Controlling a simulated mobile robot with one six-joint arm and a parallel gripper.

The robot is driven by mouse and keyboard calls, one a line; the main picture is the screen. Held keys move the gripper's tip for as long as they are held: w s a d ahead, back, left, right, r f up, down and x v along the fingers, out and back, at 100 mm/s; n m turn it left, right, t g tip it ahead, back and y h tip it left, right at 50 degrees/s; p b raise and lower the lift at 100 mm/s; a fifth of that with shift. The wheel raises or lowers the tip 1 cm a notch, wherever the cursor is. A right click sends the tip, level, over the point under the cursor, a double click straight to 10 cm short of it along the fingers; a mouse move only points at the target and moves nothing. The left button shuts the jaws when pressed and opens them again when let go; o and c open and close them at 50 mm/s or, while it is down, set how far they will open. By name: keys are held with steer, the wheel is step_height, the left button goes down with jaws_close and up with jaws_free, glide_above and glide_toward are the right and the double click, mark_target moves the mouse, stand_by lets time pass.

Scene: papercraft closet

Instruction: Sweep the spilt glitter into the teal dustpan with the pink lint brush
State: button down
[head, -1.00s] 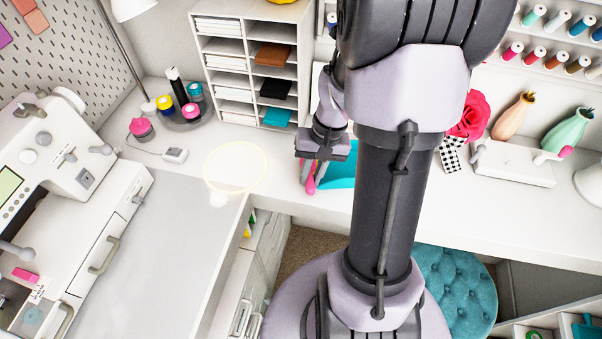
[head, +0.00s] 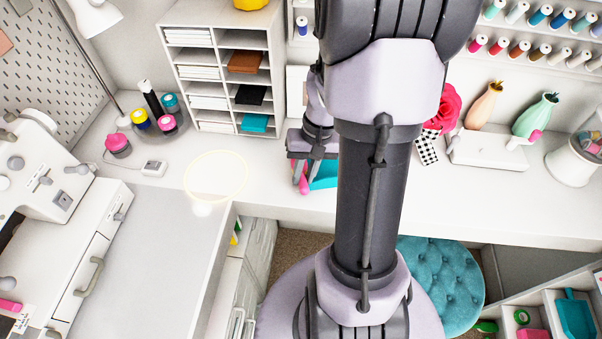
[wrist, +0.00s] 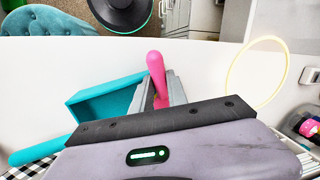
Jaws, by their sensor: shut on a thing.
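The pink lint brush (head: 303,185) is in my gripper (head: 312,160), over the white desktop. In the wrist view my gripper (wrist: 161,97) is shut on the brush (wrist: 156,68), whose pink handle stands up between the fingers. The teal dustpan (head: 324,178) is right beside the brush, partly hidden behind my arm. In the wrist view the dustpan (wrist: 92,108) lies just left of the fingers, its handle at the lower left. I cannot tell whether brush and dustpan touch. I cannot make out the spilt glitter; a thin pale-yellow ring (head: 216,178) shows on the desktop left of my gripper.
A paper organiser (head: 222,68) stands behind my gripper. Paint pots (head: 150,121) and a lamp are at the back left, the sewing machine (head: 40,175) at the left. A rose, vases (head: 485,106) and a white box stand right of my arm. The desktop around the ring is clear.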

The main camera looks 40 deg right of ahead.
steer(key=shift+s+d+r, duration=0.1)
steer(key=shift+s+d, duration=0.45)
steer(key=shift+d, duration=0.15)
steer(key=shift+s+d, duration=0.1)
steer(key=shift+d, duration=0.05)
steer(key=r+p, duration=0.2)
steer(key=r, duration=0.1)
steer(key=a+r+p, duration=0.1)
steer(key=p, duration=0.1)
steer(key=shift+w+r, duration=0.3)
steer(key=shift+w, duration=0.05)
steer(key=shift+f, duration=0.15)
